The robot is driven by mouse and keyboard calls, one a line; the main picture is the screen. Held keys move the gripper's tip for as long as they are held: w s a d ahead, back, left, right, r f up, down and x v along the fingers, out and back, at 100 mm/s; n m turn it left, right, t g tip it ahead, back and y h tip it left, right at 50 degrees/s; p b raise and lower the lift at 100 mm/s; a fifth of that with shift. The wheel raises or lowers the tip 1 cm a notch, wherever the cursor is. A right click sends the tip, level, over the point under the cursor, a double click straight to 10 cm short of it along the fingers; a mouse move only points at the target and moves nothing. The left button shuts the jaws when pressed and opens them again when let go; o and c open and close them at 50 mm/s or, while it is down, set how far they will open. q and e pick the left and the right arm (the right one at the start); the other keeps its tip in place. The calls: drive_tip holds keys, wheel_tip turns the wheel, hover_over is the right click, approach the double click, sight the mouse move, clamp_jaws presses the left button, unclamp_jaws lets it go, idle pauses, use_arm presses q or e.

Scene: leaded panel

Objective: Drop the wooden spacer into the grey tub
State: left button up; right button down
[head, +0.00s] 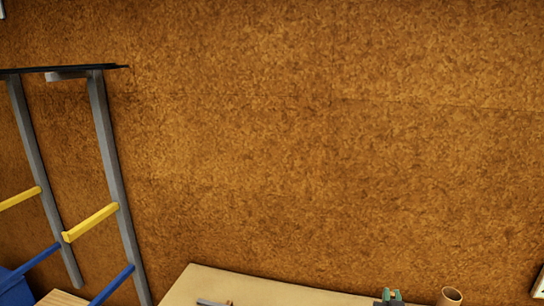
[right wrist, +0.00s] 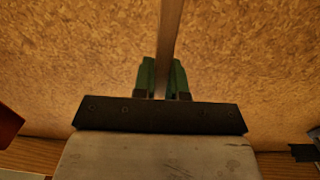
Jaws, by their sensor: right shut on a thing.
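My right gripper (right wrist: 162,78) has green fingers and shows in the right wrist view, shut on the wooden spacer (right wrist: 171,35). The spacer is a long thin brown strip that runs from between the fingers to the top edge of that view. Only the green fingertips of my right gripper (head: 391,296) show at the bottom edge of the head view. The spacer cannot be made out there. I cannot see the grey tub in either view. My left gripper is not in view.
A pale worktop (head: 260,290) crosses the bottom of the head view. A brown hollow tube (head: 450,297) stands right of my right gripper. A grey rack (head: 108,150) with yellow and blue arms is at left. A brown speckled wall (head: 320,130) fills the background. A red object (right wrist: 8,125) is at the wrist view's left edge.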

wheel_tip(320, 180, down, 4)
drive_tip(key=b, duration=0.2)
drive_tip(key=shift+b, duration=0.35)
drive_tip(key=shift+f+b, duration=0.6)
drive_tip(key=c, duration=1.1)
unclamp_jaws()
